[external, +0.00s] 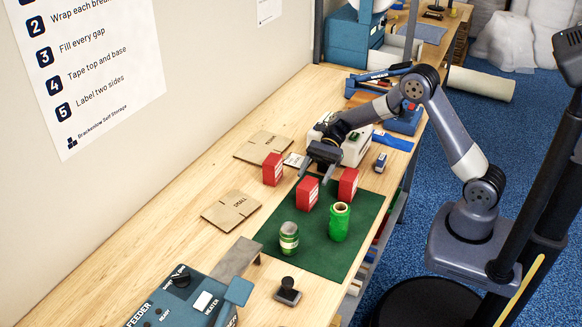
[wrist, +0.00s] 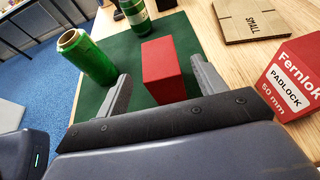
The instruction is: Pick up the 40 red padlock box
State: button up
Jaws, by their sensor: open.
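Three red boxes stand near the far end of the green mat (external: 318,252): a left box (external: 272,168), a middle box (external: 307,194) and a right box (external: 348,185). My gripper (external: 317,173) is open, just behind and above the middle box. In the wrist view the middle box (wrist: 166,72) shows between and beyond my open fingers (wrist: 160,84), apart from them, its printed face hidden. A red box at the right edge of the wrist view (wrist: 288,88) reads "Fernlok PADLOCK 50 mm". I cannot read a 40 on any box.
Flat cartons (external: 231,210) lie along the wall side. A white machine (external: 352,148) stands behind my gripper. A blue feeder (external: 182,297) is at the front.

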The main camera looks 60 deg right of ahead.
aim_at(310, 181)
jog(key=x, duration=0.2)
jog(key=p+x, duration=0.1)
jog(key=x, duration=0.2)
jog(key=shift+r, duration=0.25)
jog(key=c, duration=1.2)
jog(key=shift+o, duration=0.2)
